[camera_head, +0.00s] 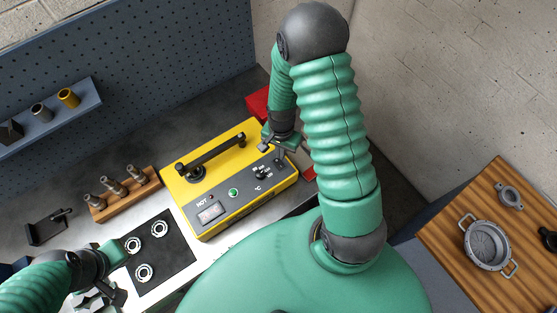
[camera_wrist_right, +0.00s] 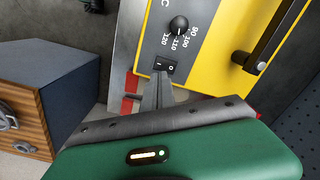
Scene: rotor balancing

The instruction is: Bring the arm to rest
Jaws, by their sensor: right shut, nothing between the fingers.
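My right gripper (camera_head: 266,147) is over the right end of the yellow heater box (camera_head: 185,185), by its dark control panel (camera_head: 238,196). In the right wrist view the right gripper (camera_wrist_right: 160,82) is shut and empty, its tips close to a black rocker switch (camera_wrist_right: 166,65) below a temperature knob (camera_wrist_right: 179,25). I cannot tell whether the tips touch the switch. My left gripper (camera_head: 116,272) is low at the left, beside a black mat (camera_head: 165,262); its fingers are too unclear to tell open from shut.
Metal rings (camera_head: 144,272) lie on the mat. A wooden rack (camera_head: 124,198) with metal pieces, a black stand (camera_head: 46,229) and a pegboard (camera_head: 150,50) are at left and behind. A wooden table (camera_head: 450,235) at right holds a metal pot (camera_head: 487,246). A red object (camera_head: 258,103) is behind the box.

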